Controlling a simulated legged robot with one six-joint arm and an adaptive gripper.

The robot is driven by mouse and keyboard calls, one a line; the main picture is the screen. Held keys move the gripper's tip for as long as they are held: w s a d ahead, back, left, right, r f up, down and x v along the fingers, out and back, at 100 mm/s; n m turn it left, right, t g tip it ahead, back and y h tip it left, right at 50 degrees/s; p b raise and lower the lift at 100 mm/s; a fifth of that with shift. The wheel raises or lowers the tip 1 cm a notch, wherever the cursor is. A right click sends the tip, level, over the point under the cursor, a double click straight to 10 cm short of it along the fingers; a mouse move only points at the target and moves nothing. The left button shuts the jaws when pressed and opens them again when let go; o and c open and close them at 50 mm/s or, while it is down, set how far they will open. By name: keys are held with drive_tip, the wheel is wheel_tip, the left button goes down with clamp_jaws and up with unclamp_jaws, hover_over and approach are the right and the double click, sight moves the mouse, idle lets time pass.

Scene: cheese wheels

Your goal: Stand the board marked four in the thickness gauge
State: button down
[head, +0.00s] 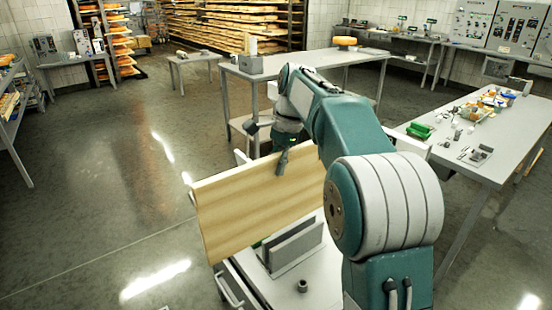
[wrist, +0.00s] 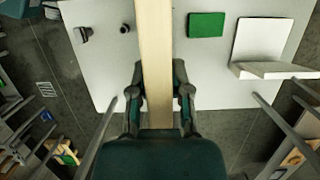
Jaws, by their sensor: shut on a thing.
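My gripper (head: 282,160) is shut on a wide pale wooden board (head: 255,205), holding it by its top edge over a white cart top. In the wrist view the board (wrist: 155,55) shows edge-on between my two fingers (wrist: 158,100). No number on it is readable.
A green block (wrist: 206,25) lies beside the angled piece on the cart top (wrist: 95,75). Small dark parts (wrist: 83,34) lie on the other side of the board, and a small round part (head: 302,286) sits near the cart's front. A table with tools (head: 500,130) stands at right.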

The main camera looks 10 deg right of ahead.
sight(278, 182)
drive_tip(key=shift+d+f, duration=0.1)
drive_tip(key=shift+f, duration=6.75)
drive_tip(key=shift+c, duration=2.4)
unclamp_jaws()
drive_tip(key=shift+f, duration=0.1)
